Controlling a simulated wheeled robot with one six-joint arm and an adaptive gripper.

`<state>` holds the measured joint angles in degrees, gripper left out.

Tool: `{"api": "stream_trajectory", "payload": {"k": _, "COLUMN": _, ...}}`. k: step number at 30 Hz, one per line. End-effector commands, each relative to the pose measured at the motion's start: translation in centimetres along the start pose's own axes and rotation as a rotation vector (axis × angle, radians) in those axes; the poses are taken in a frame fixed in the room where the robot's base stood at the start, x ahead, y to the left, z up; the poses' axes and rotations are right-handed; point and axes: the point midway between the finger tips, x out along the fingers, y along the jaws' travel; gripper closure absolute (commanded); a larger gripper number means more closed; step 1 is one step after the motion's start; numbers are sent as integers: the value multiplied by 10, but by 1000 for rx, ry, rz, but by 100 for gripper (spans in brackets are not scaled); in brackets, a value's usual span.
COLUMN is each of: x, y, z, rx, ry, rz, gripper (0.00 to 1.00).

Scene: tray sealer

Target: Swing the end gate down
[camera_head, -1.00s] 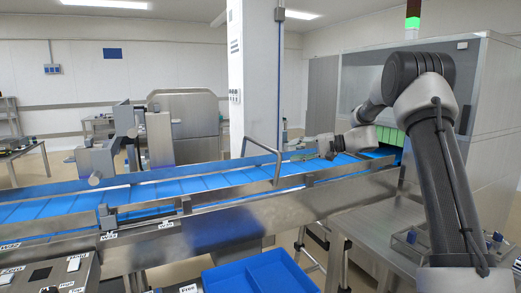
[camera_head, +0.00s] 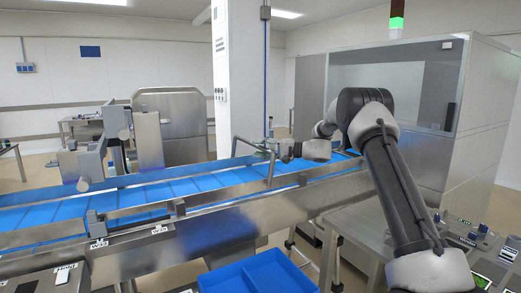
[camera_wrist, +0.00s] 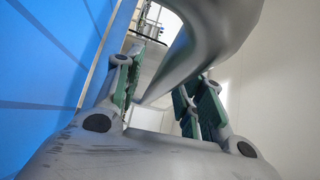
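The end gate (camera_head: 255,147) is a bent grey metal tube standing raised over the blue conveyor, with one leg coming down near the front rail. In the wrist view the gate tube (camera_wrist: 205,40) is large and close, passing between and in front of my fingers. My gripper (camera_head: 282,150) is at the right side of the gate's upper corner in the head view. In the wrist view my gripper (camera_wrist: 160,92) has its green-padded fingers spread, one on each side of the tube. I cannot tell whether a pad touches it.
The blue conveyor belt (camera_head: 150,193) runs left to right below the gate, edged by metal rails. A white column (camera_head: 235,80) stands behind. The glass-fronted sealer cabinet (camera_head: 400,85) is at right. A blue tray (camera_head: 255,275) lies at the front.

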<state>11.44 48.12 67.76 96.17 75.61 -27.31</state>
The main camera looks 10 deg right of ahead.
Motion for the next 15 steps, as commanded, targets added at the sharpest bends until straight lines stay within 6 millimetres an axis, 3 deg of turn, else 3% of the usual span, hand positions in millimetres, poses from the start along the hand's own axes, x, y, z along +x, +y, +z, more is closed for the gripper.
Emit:
{"api": "stream_trajectory", "payload": {"k": 5, "x": 0, "y": 0, "z": 0, "rx": 0, "ry": 0, "rz": 0, "gripper": 63}}
{"api": "stream_trajectory", "payload": {"k": 11, "x": 0, "y": 0, "z": 0, "rx": 0, "ry": 0, "rz": 0, "gripper": 99}}
{"api": "stream_trajectory", "payload": {"k": 15, "x": 0, "y": 0, "z": 0, "rx": 0, "ry": -1, "rz": 1, "gripper": 100}}
